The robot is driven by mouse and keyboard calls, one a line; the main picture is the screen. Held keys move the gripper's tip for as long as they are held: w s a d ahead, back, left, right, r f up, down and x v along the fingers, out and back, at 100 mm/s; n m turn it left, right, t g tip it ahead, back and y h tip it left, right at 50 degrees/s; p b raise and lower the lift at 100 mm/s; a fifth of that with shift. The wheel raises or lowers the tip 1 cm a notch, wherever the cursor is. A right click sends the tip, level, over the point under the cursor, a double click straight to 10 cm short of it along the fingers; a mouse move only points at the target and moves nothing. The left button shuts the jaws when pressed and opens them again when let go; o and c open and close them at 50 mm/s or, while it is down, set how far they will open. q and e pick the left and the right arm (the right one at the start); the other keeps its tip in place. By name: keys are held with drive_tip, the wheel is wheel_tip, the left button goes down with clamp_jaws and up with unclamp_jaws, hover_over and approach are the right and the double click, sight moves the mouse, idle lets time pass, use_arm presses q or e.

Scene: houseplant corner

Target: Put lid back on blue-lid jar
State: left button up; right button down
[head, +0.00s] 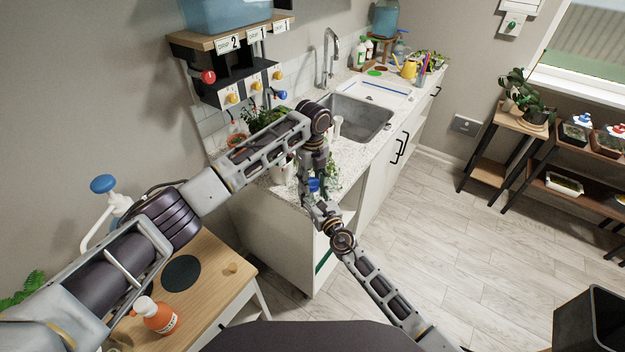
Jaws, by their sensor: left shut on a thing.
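A small blue lid (314,186) shows over the near end of the counter, between my two grippers. My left gripper (312,180) points down and is shut on the blue lid. My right gripper (322,212) reaches up from below, just under the lid; its fingers overlap the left hand, and whether they are open or shut is unclear. The jar body cannot be made out behind the grippers. Whether the lid touches the jar cannot be seen.
Potted plants (262,120) stand on the counter (352,150) close behind my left arm. A sink (355,115) lies beyond. A wooden table (205,265) with an orange bottle (157,315) is at lower left.

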use_arm(q)
drive_tip(key=m, duration=0.7)
drive_tip(key=shift+a, duration=0.2)
drive_tip(key=m, duration=0.3)
drive_tip(key=shift+m, duration=2.3)
drive_tip(key=o, duration=0.7)
drive_tip(key=shift+c, duration=0.2)
drive_tip(key=shift+r, duration=0.1)
drive_tip(key=shift+a+r, duration=0.1)
drive_tip(key=shift+r, duration=2.05)
